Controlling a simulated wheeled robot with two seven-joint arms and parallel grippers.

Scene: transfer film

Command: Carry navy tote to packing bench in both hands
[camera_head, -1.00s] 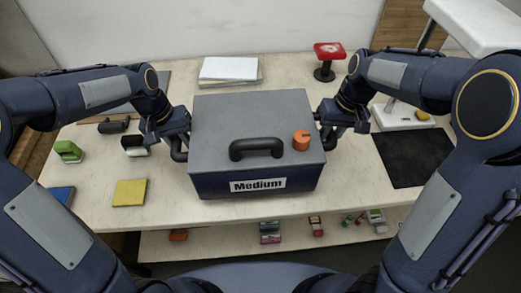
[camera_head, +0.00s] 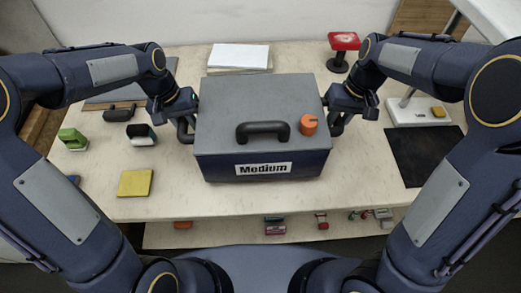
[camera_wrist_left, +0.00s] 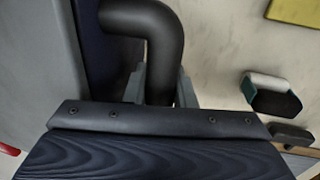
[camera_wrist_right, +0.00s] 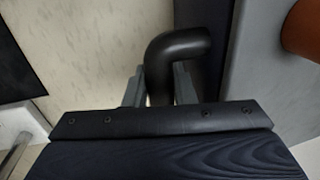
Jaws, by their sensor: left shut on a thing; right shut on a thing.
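The navy tote (camera_head: 308,166) has a grey lid, a black top handle, an orange knob and a "Medium" label. It is level over the pale packing bench (camera_head: 180,205), near its front middle. I cannot tell whether its base touches the bench. My left gripper (camera_head: 184,126) is shut on the tote's left side handle, a black bent bar in the left wrist view (camera_wrist_left: 150,22). My right gripper (camera_head: 340,121) is shut on the right side handle, which shows in the right wrist view (camera_wrist_right: 178,48). The tote's underside is hidden.
A yellow pad (camera_head: 135,183), a green item (camera_head: 73,139) and a black-and-white item (camera_head: 141,135) lie left. White paper (camera_head: 240,56) is behind. A red-topped stand (camera_head: 343,42) and a dark mat (camera_head: 424,154) are right. Small items sit on a lower shelf (camera_head: 220,234).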

